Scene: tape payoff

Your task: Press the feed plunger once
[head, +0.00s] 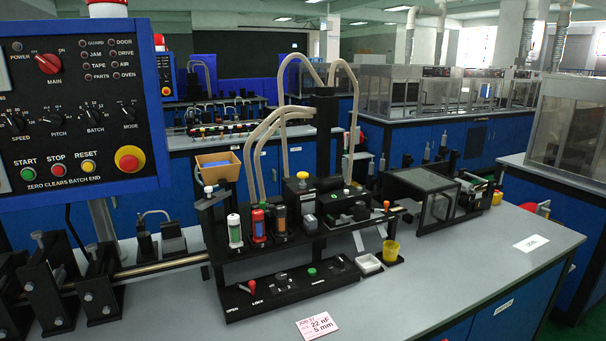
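A black tabletop machine stands on the grey bench. No label reading feed plunger is legible, so I cannot tell for sure which part it is. A yellow round knob (302,175) tops a black block on the machine's upper deck. A small green knob (312,271) sits on the lower front plate (285,292). A red-tipped lever (252,286) stands near the words OPEN and LOCK at that plate's left end. An orange-tipped part (386,205) stands at the right of the upper deck. Neither of my grippers is in view.
A blue control panel (82,105) with buttons fills the left. White, red and dark cylinders (235,231) stand at the machine's front. A yellow cup (391,250), a white tray (368,264) and a pink card (319,325) are nearby. The bench's front right (470,270) is clear.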

